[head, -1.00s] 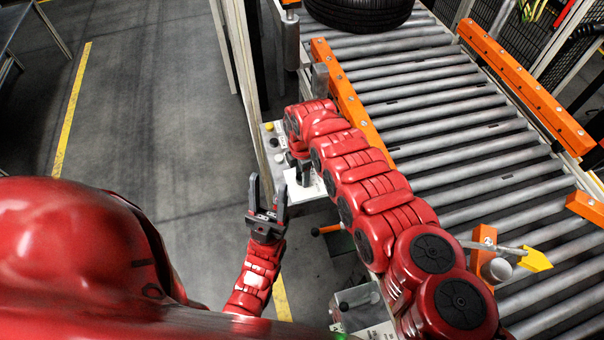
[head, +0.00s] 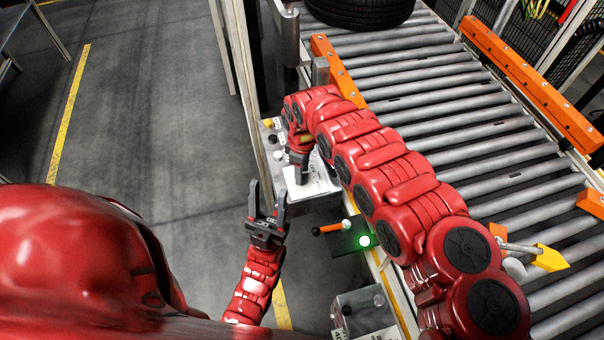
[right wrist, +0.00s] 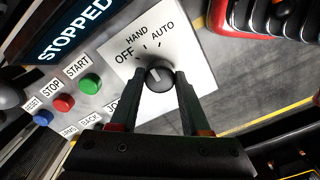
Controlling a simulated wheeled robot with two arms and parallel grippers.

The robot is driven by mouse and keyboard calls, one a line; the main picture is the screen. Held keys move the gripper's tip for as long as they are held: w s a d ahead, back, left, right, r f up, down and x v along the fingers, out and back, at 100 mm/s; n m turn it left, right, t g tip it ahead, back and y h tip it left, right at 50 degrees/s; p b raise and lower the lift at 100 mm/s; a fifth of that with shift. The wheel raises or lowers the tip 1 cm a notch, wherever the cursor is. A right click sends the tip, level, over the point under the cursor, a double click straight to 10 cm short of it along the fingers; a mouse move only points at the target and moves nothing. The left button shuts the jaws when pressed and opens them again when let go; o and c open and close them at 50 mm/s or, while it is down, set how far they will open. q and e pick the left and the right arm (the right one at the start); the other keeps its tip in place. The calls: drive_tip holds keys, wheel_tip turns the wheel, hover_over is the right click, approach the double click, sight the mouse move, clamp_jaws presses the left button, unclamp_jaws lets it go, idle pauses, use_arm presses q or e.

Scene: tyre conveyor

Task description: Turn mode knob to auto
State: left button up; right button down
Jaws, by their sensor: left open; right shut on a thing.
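The mode knob (right wrist: 158,77) is a dark round knob on a white plate (right wrist: 198,66) marked OFF, HAND and AUTO. In the right wrist view, my right gripper (right wrist: 158,84) has one finger on each side of the knob and is shut on it. A pale mark shows on the knob, but which label it points to is hard to tell. In the head view, my right gripper (head: 301,176) points down at the white plate and hides the knob. My left gripper (head: 267,205) is open and empty, left of and below the panel, touching nothing.
Beside the plate are a green START button (right wrist: 91,83), a red STOP button (right wrist: 64,103), a blue button (right wrist: 43,118) and a STOPPED display (right wrist: 75,35). A roller conveyor (head: 440,120) with a tyre (head: 360,10) lies right. An orange-handled lever (head: 331,228) stands near a green light (head: 364,240).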

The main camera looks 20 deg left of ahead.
drive_tip(key=m+b, duration=0.1)
drive_tip(key=m, duration=0.1)
drive_tip(key=shift+f+m+b, duration=0.15)
drive_tip(key=shift+m+b, duration=0.15)
drive_tip(key=shift+m, duration=0.1)
drive_tip(key=m+b, duration=0.2)
drive_tip(key=m, duration=0.1)
drive_tip(key=shift+m, duration=0.4)
drive_tip(key=shift+m+b, duration=0.6)
drive_tip(key=shift+m, duration=0.2)
drive_tip(key=shift+r, duration=0.2)
drive_tip(key=shift+c, duration=1.8)
unclamp_jaws()
drive_tip(key=shift+r, duration=0.1)
